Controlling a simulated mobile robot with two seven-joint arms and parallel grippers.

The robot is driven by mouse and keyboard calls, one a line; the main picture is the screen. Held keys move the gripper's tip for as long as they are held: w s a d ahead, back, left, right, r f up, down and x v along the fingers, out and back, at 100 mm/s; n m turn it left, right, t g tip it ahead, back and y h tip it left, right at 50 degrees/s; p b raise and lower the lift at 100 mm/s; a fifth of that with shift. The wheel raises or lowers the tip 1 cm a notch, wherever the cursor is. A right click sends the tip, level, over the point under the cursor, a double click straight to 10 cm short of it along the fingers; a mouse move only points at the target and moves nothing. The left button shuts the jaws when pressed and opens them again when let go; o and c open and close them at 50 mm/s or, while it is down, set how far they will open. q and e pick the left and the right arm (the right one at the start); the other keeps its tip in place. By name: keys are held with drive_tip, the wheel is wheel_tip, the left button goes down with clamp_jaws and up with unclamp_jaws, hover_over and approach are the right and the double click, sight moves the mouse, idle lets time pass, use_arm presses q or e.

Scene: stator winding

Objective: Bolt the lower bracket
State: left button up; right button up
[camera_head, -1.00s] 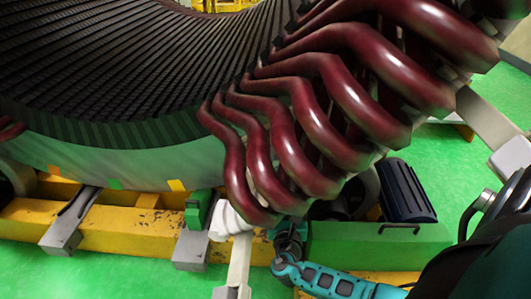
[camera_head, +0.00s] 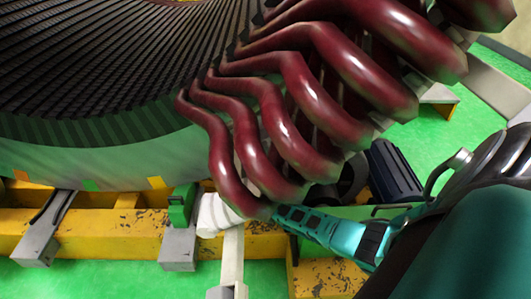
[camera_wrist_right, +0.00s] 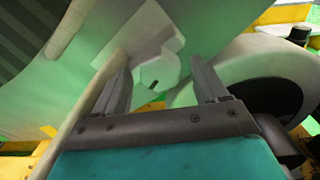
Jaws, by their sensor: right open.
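In the right wrist view, my right gripper (camera_wrist_right: 162,69) is open. Its two grey fingers stand apart, one on each side of a pale hexagonal bolt head (camera_wrist_right: 157,74). I cannot tell whether they touch it. The bolt head sits at the lower end of a pale angular bracket (camera_wrist_right: 140,38) against the pale green stator surface. In the head view, my teal right wrist (camera_head: 300,220) reaches in from the right under the lowest dark red coils (camera_head: 237,185). Its fingers, the bolt and the bracket are hidden there. My left gripper is not in view.
The slotted stator (camera_head: 80,75) fills the upper left. A scuffed yellow beam (camera_head: 100,222) with grey feet runs below it. A white wrapped end (camera_head: 212,214) and a light grey post (camera_head: 233,262) stand left of my wrist. Green floor (camera_head: 100,280) is clear in front.

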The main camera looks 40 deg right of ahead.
drive_tip(key=shift+x, duration=0.8)
drive_tip(key=shift+w+d, duration=0.1)
drive_tip(key=shift+c, duration=0.2)
drive_tip(key=c, duration=1)
